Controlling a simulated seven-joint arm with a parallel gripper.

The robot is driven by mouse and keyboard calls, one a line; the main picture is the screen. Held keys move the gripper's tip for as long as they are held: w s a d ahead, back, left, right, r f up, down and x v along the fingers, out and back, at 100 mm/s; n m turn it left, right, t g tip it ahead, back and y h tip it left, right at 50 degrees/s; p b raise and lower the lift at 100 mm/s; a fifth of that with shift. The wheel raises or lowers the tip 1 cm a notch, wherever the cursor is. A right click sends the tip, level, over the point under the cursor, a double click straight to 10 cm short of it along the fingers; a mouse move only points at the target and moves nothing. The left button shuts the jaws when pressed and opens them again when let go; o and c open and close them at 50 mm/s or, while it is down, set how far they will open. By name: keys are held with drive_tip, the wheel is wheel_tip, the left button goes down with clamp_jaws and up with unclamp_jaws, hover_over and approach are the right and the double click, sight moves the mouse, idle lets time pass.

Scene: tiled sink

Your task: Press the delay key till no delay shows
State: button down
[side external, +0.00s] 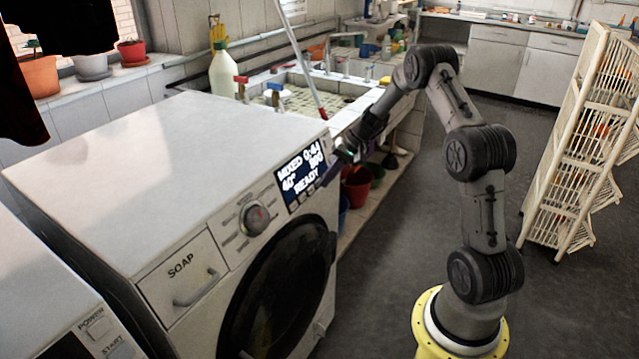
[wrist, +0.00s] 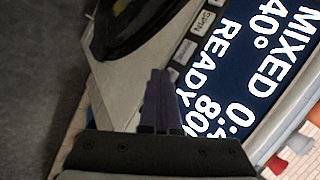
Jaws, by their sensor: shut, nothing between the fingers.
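The washing machine's display (side external: 301,175) reads MIXED, 40°, 800, READY and a time starting 0:4. I see no delay text on it. In the wrist view the display (wrist: 240,75) is partly covered by my gripper. A row of small grey keys lies along its edge. One key is labelled SPIN (wrist: 203,28); the lettering on the others is too small or hidden, so I cannot tell which is the delay key. My gripper (wrist: 160,72) is shut and empty, its tips close to the end of the key row. I cannot tell if they touch a key. It also shows in the side view (side external: 328,178).
A program dial (side external: 255,218), a soap drawer (side external: 182,280) and a dark round door (side external: 280,290) are on the same front. A tiled sink (side external: 320,95) stands behind, with buckets (side external: 356,188) below. The floor to the right is clear up to a white rack (side external: 575,140).

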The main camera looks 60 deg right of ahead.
drive_tip(key=shift+s, duration=0.1)
drive_tip(key=shift+s+r, duration=0.25)
drive_tip(key=shift+s, duration=0.4)
drive_tip(key=shift+s, duration=0.1)
drive_tip(key=shift+s+r, duration=0.25)
drive_tip(key=shift+s, duration=0.5)
drive_tip(key=shift+s+r, duration=0.3)
drive_tip(key=shift+s, duration=0.5)
drive_tip(key=shift+s+r, duration=0.25)
drive_tip(key=shift+s, duration=0.5)
